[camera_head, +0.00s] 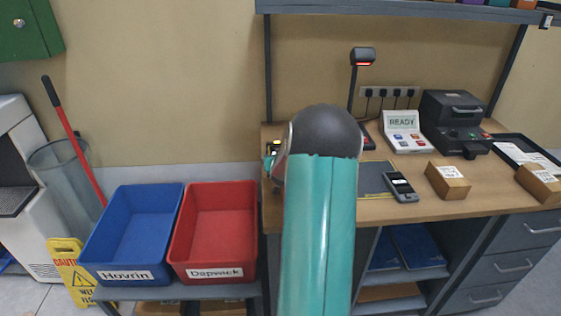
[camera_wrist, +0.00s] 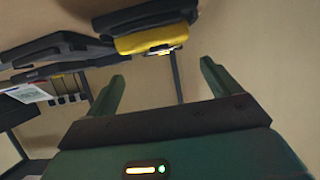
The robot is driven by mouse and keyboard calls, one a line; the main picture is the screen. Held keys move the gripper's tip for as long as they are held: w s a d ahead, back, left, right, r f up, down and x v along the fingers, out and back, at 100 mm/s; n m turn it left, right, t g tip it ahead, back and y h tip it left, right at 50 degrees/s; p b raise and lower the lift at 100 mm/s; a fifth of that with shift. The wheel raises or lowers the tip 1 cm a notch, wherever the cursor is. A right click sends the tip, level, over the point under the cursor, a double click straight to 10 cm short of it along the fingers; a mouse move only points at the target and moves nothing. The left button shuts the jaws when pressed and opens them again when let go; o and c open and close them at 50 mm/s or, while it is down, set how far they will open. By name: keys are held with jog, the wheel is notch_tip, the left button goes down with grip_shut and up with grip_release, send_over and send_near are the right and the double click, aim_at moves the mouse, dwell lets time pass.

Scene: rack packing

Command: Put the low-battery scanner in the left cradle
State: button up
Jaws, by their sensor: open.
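A grey handheld device (camera_head: 402,186) with a lit screen lies on the bench near its front edge; its battery level is too small to read. In the wrist view a yellow-and-black device (camera_wrist: 150,38) rests against a black holder (camera_wrist: 143,15), beyond my fingertips and apart from them. I cannot tell whether these are a scanner and its cradle. My gripper (camera_wrist: 165,84) is open, with nothing between its fingers. In the head view my arm hides most of the gripper and the bench behind it. No cradle can be clearly made out there.
A shelf (camera_head: 400,12) hangs above.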

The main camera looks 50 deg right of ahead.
jog(key=v, duration=0.7)
jog(key=shift+r, duration=0.1)
jog(key=w+a+r+n+y, duration=0.15)
jog(key=a+r, duration=0.25)
jog(key=a, duration=0.6)
jog(key=w+a+r+n+y, duration=0.1)
jog(key=a+r+n+y, duration=0.15)
jog(key=a, duration=0.75)
jog(key=w+a+r+n+y, duration=0.15)
jog(key=a+r, duration=0.25)
jog(key=a, duration=0.5)
jog(key=s+a+r+n+g+y, duration=0.2)
jog(key=s+a+n+g+y, duration=0.1)
jog(key=s+a, duration=1.5)
jog(key=a+n+y, duration=0.1)
jog(key=a, duration=0.1)
jog(key=shift+s+a+r+y, duration=0.2)
jog(key=shift+s+a+y, duration=0.05)
jog(key=shift+s+y, duration=0.15)
